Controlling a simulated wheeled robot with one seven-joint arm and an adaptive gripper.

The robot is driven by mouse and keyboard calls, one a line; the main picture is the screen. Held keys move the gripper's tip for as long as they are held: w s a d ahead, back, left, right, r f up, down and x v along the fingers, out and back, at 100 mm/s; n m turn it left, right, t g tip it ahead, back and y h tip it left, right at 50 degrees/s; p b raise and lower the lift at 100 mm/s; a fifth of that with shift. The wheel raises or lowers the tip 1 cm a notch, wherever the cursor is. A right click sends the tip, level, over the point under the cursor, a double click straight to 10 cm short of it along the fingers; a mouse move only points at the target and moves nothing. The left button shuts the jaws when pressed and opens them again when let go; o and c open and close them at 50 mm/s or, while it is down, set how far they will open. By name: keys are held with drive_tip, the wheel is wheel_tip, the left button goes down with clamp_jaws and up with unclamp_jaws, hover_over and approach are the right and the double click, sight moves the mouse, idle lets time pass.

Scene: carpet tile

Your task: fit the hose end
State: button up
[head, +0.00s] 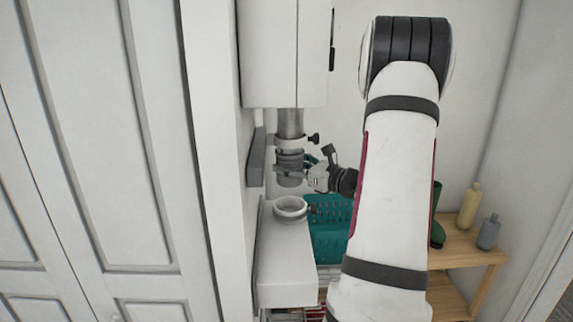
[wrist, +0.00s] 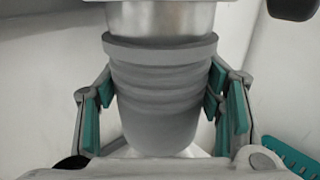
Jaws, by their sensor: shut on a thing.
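A grey ribbed hose end (head: 290,178) is upright below a metal pipe (head: 291,122) that hangs from the white cabinet. In the wrist view the hose end (wrist: 158,92) sits between the teal finger pads of my gripper (wrist: 163,108), which is shut on it. The pipe (wrist: 180,18) is right above its collar and roughly in line. I cannot tell how far the pipe goes inside. In the head view my gripper (head: 307,172) reaches the hose end from the right. A clamp ring (head: 288,141) with a dark knob is around the pipe just above.
A grey ring (head: 290,206) with a side knob stands on a white ledge (head: 287,265) below. A wooden shelf (head: 455,246) with bottles is at the right. The wall and a panelled door (head: 90,130) close off the left.

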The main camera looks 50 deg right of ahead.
sight(291, 184)
drive_tip(key=shift+f, duration=0.1)
drive_tip(key=shift+f+b, duration=1.9)
drive_tip(key=shift+f, duration=0.9)
drive_tip(key=shift+f+b, duration=1.7)
drive_tip(key=shift+f, duration=0.7)
drive_tip(key=o, duration=1.3)
drive_tip(key=shift+s, duration=0.1)
drive_tip(key=shift+s, duration=0.1)
drive_tip(key=s, duration=1.1)
drive_tip(key=shift+s+a, duration=0.15)
drive_tip(key=shift+s, duration=0.2)
drive_tip(key=shift+s, duration=0.1)
